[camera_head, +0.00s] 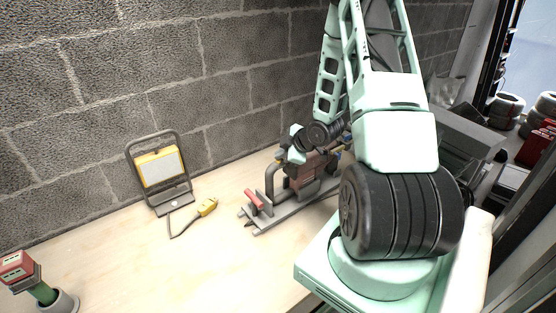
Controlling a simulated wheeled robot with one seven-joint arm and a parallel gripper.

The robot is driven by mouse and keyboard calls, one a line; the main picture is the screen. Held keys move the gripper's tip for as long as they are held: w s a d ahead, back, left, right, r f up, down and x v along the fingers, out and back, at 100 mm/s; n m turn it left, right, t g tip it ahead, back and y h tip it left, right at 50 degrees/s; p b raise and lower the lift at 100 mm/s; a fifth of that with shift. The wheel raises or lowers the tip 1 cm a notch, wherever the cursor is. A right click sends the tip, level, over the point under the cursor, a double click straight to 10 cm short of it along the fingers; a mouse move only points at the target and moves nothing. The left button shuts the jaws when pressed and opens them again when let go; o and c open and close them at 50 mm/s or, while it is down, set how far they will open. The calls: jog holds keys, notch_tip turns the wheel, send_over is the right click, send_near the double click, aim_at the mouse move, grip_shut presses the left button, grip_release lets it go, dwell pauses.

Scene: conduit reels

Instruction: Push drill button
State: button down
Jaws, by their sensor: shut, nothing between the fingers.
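The drill (303,172) stands on the table beside the block wall, near the middle of the head view. It has a reddish-brown body, a curved grey pipe and a grey rail base with a red handle. My arm reaches over from the right, and its far end is above the drill. My gripper (283,156) is small and dark at the drill's upper left, shut and empty. I cannot tell whether it touches the drill. The drill's button cannot be made out, and my arm hides part of the drill's right side.
A yellow work lamp (160,168) stands left on the table (190,265), with a yellow plug (207,207) on its cable. A red-topped tool (17,267) stands in a grey holder at lower left. A grey case (468,135) is behind my arm. The front table is clear.

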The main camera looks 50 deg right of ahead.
jog(key=shift+r, duration=0.45)
jog(key=shift+r+p, duration=0.1)
jog(key=shift+p, duration=0.2)
notch_tip(320, 180, up, 6)
jog(key=p, duration=0.4)
dwell(0.4)
